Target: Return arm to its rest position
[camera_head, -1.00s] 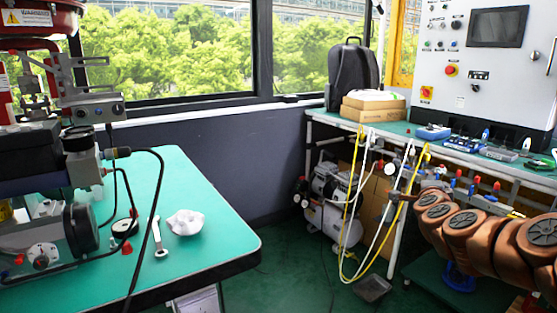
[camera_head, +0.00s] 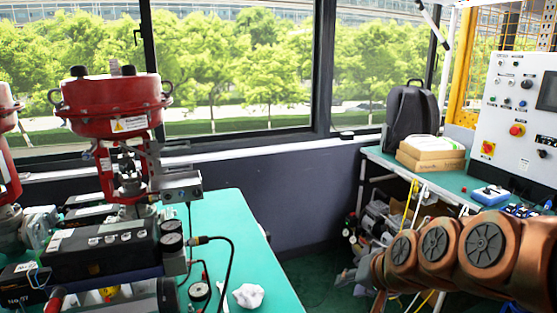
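My brown arm (camera_head: 440,250) reaches in from the right edge of the head view, with several round dark joint caps showing. It lies in front of the right bench and hides part of it. My gripper is not in the picture, so what it holds cannot be seen. The valve (camera_head: 112,105) with its red actuator and the black positioner unit (camera_head: 105,250) stand at the left on the green table (camera_head: 255,235).
The right bench (camera_head: 385,158) carries a backpack (camera_head: 411,120), cardboard boxes (camera_head: 430,155) and a control panel (camera_head: 510,125). Hoses and a compressor are below it. Floor shows between the tables.

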